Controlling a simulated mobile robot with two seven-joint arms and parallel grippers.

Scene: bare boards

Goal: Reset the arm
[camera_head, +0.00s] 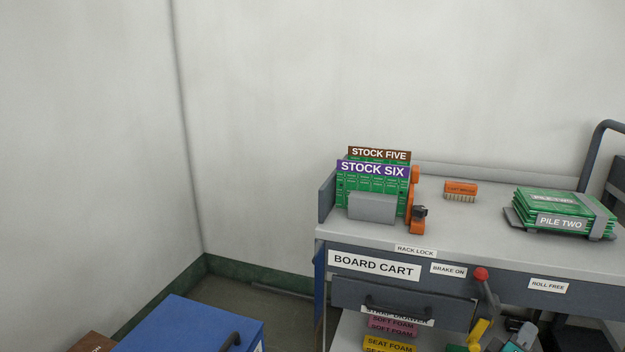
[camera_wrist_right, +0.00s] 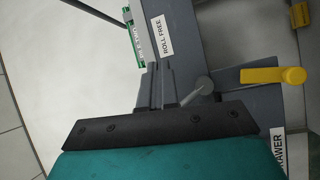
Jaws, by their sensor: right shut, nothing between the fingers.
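My right gripper (camera_head: 515,328) is low at the right in the head view, in front of the cart's front face, with only a small teal and grey part showing. In the right wrist view my right gripper (camera_wrist_right: 157,72) points up the picture towards the cart's front edge. Its grey fingers are together with nothing between them. The ROLL FREE label (camera_wrist_right: 162,36) lies just beyond the fingertips in that view. I cannot tell whether the fingers touch the cart. My left gripper is in neither view.
The board cart (camera_head: 450,235) carries a rack of green boards (camera_head: 372,185), an orange part (camera_head: 460,190) and a green pile (camera_head: 565,208). A red-knobbed lever (camera_head: 481,274) and a yellow handle (camera_wrist_right: 270,76) are near the gripper. A blue box (camera_head: 205,325) stands left.

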